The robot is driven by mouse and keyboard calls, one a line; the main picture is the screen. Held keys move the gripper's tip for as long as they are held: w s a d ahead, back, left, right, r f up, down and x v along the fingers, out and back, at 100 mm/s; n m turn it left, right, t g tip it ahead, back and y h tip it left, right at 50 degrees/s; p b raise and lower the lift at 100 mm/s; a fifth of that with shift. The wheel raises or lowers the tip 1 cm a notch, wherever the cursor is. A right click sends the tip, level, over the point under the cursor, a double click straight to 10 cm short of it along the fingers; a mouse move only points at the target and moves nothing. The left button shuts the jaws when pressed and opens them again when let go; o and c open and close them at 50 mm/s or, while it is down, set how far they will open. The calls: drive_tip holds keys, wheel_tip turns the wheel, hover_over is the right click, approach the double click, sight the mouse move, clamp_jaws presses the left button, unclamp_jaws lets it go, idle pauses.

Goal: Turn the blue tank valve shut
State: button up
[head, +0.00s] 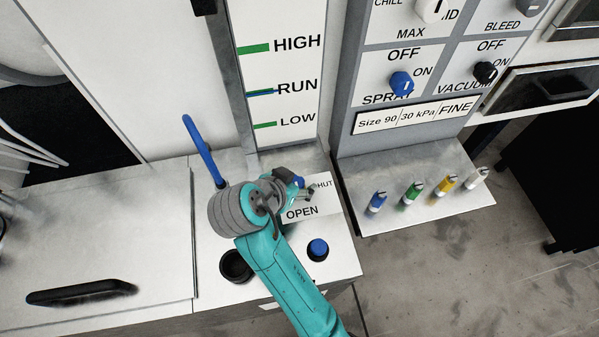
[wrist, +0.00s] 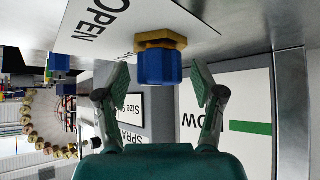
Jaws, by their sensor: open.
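The blue tank valve (wrist: 157,66) shows in the wrist view as a blue block handle on a brass-coloured body, mounted on the white OPEN/SHUT plate (wrist: 105,12). In the head view a small blue part of it (head: 299,181) shows beside my gripper (head: 290,190), which hides the rest. The plate (head: 306,211) lies on the counter there, its SHUT label partly covered. In the wrist view my gripper (wrist: 160,88) is open and empty. Its two fingers are apart on either side of the valve's line, with the handle just ahead of the fingertips. Contact is not visible.
A blue lever (head: 203,150) rises left of my arm. A blue-topped button (head: 318,248) and a dark round cup (head: 236,265) are on the counter near my arm. A HIGH/RUN/LOW gauge board (head: 283,68) stands behind.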

drive_tip(key=c, duration=1.2)
drive_tip(key=shift+o, duration=0.2)
drive_tip(key=shift+n, duration=0.3)
drive_tip(key=n+t+y, duration=0.1)
drive_tip(key=n+y, duration=0.2)
drive_tip(key=shift+d, duration=0.1)
drive_tip(key=n+y, duration=0.4)
drive_tip(key=n, duration=0.1)
drive_tip(key=shift+n, duration=0.4)
drive_tip(key=n+g+y, duration=0.2)
drive_tip(key=n+y, duration=0.1)
drive_tip(key=n, duration=0.1)
drive_tip(key=shift+n+g+y, duration=0.55)
drive_tip(key=shift+n, duration=0.55)
drive_tip(key=shift+n+g+y, duration=0.55)
drive_tip(key=shift+n, duration=0.55)
